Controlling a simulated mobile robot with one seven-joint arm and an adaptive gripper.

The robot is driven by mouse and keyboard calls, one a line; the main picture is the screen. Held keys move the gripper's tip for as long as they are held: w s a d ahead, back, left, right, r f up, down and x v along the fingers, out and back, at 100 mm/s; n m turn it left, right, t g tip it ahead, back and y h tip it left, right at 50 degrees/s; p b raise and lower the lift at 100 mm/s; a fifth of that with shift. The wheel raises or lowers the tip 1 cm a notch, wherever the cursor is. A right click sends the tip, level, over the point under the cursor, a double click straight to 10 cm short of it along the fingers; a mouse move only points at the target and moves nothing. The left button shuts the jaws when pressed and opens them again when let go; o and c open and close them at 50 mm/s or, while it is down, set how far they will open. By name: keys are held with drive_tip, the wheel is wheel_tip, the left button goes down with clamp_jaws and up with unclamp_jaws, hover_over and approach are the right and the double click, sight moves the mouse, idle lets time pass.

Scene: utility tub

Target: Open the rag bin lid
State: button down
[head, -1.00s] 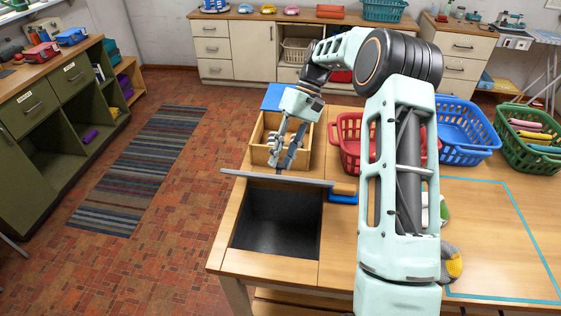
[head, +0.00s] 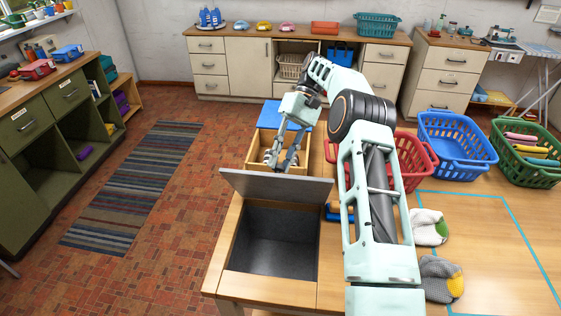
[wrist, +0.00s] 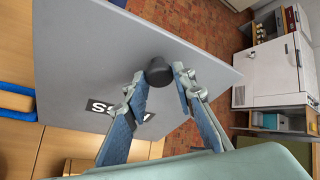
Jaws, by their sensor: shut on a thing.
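The rag bin (head: 275,240) is a dark square well sunk in the wooden table, and its mouth is uncovered. Its grey lid (head: 285,187) stands raised and tilted along the far edge, with its inner face toward the head camera. In the wrist view, the lid's outer face (wrist: 85,60) carries a black knob (wrist: 158,73) and a dark label partly hidden by a finger. My gripper (wrist: 158,80) has its blue-padded fingers on either side of the knob, shut on it. In the head view, my gripper (head: 284,158) is behind the lid and the knob is hidden.
A wooden box (head: 262,148) with a blue panel (head: 285,115) sits just behind the lid, close to my gripper. A red basket (head: 412,165), a blue basket (head: 458,145) and a green basket (head: 525,155) stand to the right. Socks (head: 428,228) lie beside my arm.

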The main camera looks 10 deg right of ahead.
idle(0.4)
drive_tip(key=c, duration=1.6)
unclamp_jaws()
drive_tip(key=shift+s, duration=0.1)
